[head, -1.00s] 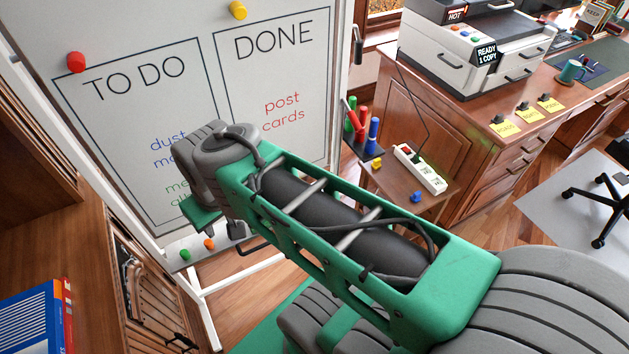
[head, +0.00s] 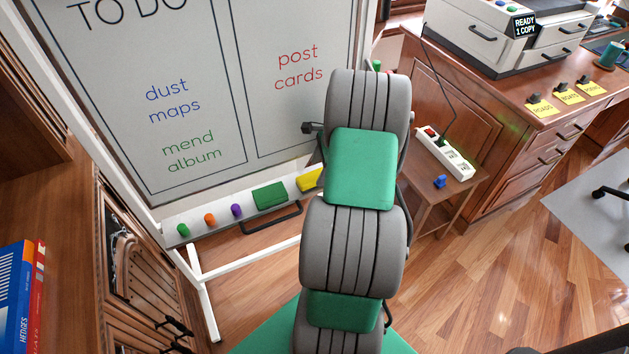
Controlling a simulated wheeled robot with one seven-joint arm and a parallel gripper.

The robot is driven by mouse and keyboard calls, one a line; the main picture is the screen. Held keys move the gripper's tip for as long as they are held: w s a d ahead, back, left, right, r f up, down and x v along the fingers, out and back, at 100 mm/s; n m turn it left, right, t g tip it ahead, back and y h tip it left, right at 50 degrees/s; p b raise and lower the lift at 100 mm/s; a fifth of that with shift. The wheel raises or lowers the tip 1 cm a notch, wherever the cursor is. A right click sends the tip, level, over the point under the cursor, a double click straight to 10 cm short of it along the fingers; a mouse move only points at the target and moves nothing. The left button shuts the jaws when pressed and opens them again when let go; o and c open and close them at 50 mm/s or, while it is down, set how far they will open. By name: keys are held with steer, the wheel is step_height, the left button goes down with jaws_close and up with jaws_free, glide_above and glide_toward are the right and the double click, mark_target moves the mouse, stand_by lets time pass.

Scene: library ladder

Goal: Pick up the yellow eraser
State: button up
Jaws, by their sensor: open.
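The yellow eraser (head: 310,180) lies on the narrow tray (head: 205,222) along the bottom of the whiteboard. Its right end is hidden behind my arm. A green eraser (head: 269,195) lies on the tray to its left, with a small gap between them. My grey and green arm stands upright in front of the tray's right part. My gripper is hidden behind the arm links. A small dark part shows at the arm's left edge above the yellow eraser, and I cannot tell what it is.
Purple (head: 236,210), orange (head: 210,219) and green (head: 183,230) pieces sit left on the tray. A dark handle (head: 272,222) hangs below its front. A side table (head: 432,205) with a power strip (head: 445,153) stands right. A wooden cabinet (head: 125,270) is at left.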

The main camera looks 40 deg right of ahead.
mark_target(316, 176)
steer(key=x, duration=0.3)
steer(key=shift+f, duration=0.1)
steer(key=shift+c, duration=0.4)
steer(key=shift+f, duration=0.1)
steer(key=c, duration=1.2)
